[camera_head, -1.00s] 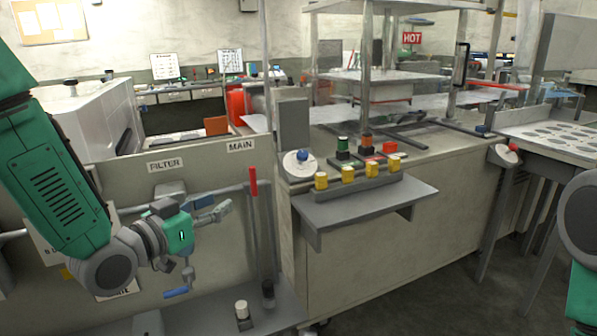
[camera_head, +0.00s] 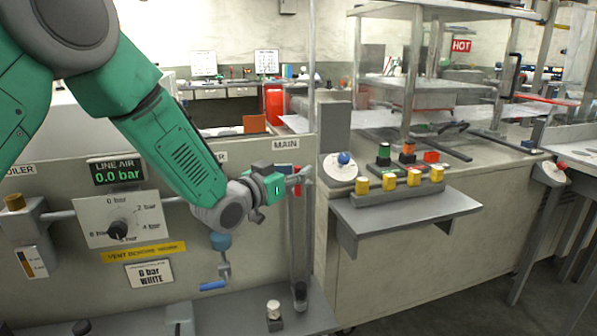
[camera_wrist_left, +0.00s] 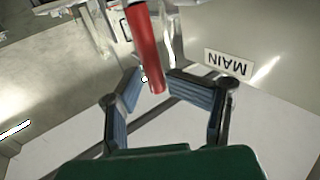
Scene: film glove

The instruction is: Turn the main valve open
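The main valve has a red lever handle (camera_head: 297,187), standing roughly upright below the MAIN label (camera_head: 286,144). My left gripper (camera_head: 300,177) is at this handle and hides part of it. In the left wrist view the red handle (camera_wrist_left: 147,50) reaches down between the two blue-grey fingers of my left gripper (camera_wrist_left: 155,82). The fingers are spread apart, with a visible gap beside the handle, so the gripper is open. The MAIN label also shows upside down there (camera_wrist_left: 228,62). My right gripper is not in view.
The line air display (camera_head: 118,172) reads 0.0 bar, above a regulator dial (camera_head: 122,228). A blue-handled valve (camera_head: 213,285) hangs below my left forearm. To the right, a shelf (camera_head: 405,215) stands below several yellow buttons (camera_head: 388,182). A grey post (camera_head: 306,240) stands just below the gripper.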

